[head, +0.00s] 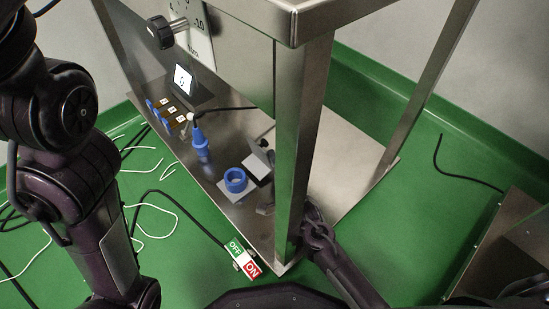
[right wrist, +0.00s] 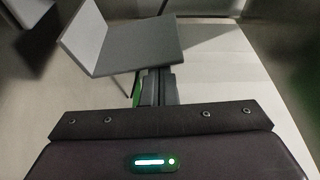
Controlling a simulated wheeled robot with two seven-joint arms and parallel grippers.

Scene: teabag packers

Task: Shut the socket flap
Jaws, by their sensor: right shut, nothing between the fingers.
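The socket (head: 235,181) is a blue ring on a small grey plate on the metal shelf, in the middle of the head view. Its grey flap (head: 258,156) stands open beside the ring. In the right wrist view the flap appears as a grey angled plate (right wrist: 130,45) just beyond the fingers. My right gripper (head: 265,208) is shut and empty, close to the socket, partly hidden behind the metal post. Its closed fingers (right wrist: 155,85) reach the plate's near edge in the wrist view; I cannot tell whether they touch. My left gripper is not in view.
A metal post (head: 300,140) rises in front of my right forearm. A blue plug (head: 201,145) with a black cable is left of the socket. Blue switches (head: 163,112) and a small display (head: 183,79) are farther back. An OFF/ON sign (head: 243,258) is at the front edge.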

